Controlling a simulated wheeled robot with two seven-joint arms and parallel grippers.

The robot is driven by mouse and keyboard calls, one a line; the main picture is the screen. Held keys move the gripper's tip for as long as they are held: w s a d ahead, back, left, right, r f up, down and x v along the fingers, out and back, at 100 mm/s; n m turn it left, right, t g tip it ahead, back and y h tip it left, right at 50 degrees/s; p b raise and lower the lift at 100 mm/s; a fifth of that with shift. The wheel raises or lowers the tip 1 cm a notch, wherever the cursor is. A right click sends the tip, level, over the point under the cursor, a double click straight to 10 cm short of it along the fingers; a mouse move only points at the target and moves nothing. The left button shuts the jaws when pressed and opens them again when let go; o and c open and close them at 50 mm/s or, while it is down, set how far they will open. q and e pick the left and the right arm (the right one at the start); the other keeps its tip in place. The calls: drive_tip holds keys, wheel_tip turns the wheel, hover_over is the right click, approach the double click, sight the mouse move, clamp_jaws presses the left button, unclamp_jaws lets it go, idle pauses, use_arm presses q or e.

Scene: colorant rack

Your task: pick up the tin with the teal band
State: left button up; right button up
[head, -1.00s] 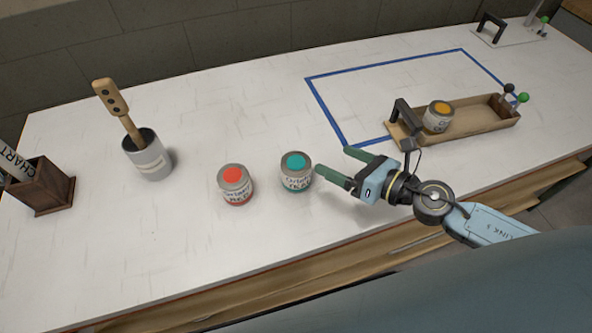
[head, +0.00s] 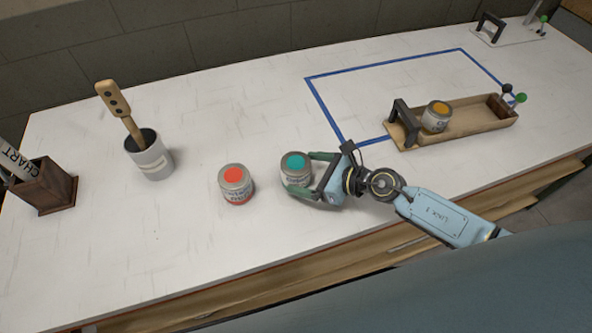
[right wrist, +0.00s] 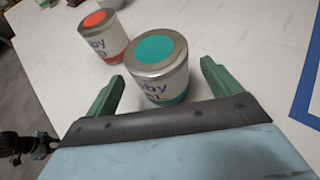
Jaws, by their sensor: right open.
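The tin with the teal band (head: 296,167) stands upright on the white counter, with a teal disc on its lid. It also shows in the right wrist view (right wrist: 159,68). My right gripper (head: 304,173) is open, with its green fingers on either side of the teal tin. In the right wrist view the gripper (right wrist: 163,88) has a finger left and right of the tin, with a visible gap on each side. The fingers partly hide the tin's lower side in the head view.
A red-lidded tin (head: 235,184) stands just left of the teal tin. A grey pot (head: 150,157) with a wooden-handled tool and a brown box (head: 45,188) are farther left. A wooden tray (head: 465,124) holding a yellow-lidded tin (head: 436,116) lies right, by a blue outline (head: 325,112).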

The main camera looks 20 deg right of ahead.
drive_tip(key=x, duration=0.3)
drive_tip(key=shift+w+a+f, duration=0.15)
drive_tip(key=shift+w+a, duration=0.05)
drive_tip(key=shift+w, duration=0.05)
drive_tip(key=c, duration=1.2)
